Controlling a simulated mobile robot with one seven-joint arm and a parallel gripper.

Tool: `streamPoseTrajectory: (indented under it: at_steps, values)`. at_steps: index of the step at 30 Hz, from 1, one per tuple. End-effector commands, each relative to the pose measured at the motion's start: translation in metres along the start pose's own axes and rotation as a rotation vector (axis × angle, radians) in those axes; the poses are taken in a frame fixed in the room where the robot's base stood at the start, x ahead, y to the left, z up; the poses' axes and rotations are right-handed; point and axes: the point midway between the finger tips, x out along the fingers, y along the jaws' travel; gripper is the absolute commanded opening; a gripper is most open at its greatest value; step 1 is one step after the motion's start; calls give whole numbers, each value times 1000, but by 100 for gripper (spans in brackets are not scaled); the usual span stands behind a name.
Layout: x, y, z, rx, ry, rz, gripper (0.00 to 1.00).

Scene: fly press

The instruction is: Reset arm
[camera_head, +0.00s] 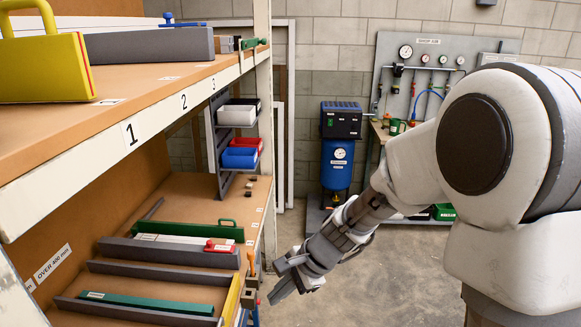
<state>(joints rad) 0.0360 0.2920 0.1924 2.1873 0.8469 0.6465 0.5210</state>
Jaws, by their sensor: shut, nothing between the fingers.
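My gripper (280,285) is at the end of my white and grey arm, which reaches in from the right of the head view. It hangs over the floor, just right of the shelf unit's front edge, and points left and down. Its fingers look closed together with nothing visible between them. It appears apart from the shelf, though the exact gap is hard to tell.
The shelf unit (150,135) fills the left, with a yellow-handled tool (45,70) on top and a green-handled tool (190,231) among grey dividers below. A blue compressor (337,165) and gauge board (430,65) stand behind. Bare floor (400,270) lies between.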

Motion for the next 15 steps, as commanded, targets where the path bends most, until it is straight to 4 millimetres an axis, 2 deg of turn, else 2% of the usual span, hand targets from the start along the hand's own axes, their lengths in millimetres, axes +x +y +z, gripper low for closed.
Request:
streamPoseTrajectory:
  at_steps: [1,3,8,15]
  values:
    - [-16,3,3,-75,29,-4,0]
    - [-36,10,6,-178,66,2,0]
    - [-80,29,13,-404,159,24,0]
    - [-139,67,19,-708,313,85,0]
